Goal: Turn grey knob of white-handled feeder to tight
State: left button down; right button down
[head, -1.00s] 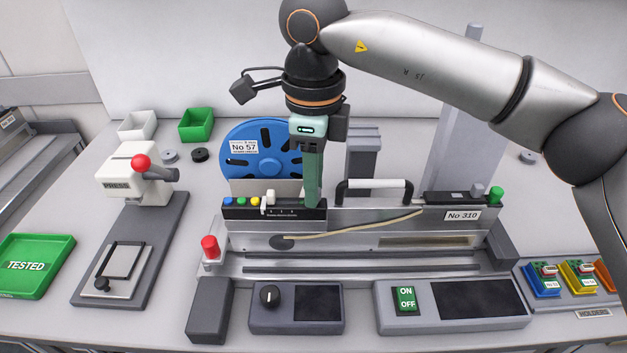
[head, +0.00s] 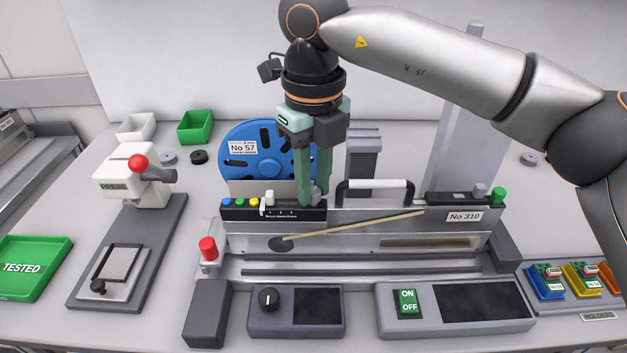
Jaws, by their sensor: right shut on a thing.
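The white-handled feeder (head: 340,215) stands on the bench rig, with its white and black handle (head: 375,184) on top and a "No 310" label. My right gripper (head: 314,193) points straight down over the feeder's top, left of the handle. Its green fingers are shut on a small grey knob (head: 316,198) beside the black button panel. The fingers hide most of this knob, and I cannot read its setting. Another small grey piece (head: 479,190) sits at the feeder's right end beside a green knob (head: 498,194). My left gripper is not in view.
A blue reel (head: 250,150) labelled "No 57" stands behind the button panel. A red knob (head: 208,248) is at the rig's left. A press (head: 130,170), a green TESTED tray (head: 30,268), control boxes (head: 255,320) and coloured holders (head: 545,285) stand around it.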

aim_at(313, 190)
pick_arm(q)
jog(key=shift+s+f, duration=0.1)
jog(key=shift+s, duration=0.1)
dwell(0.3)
pick_arm(e)
jog(key=c, duration=1)
grip_release()
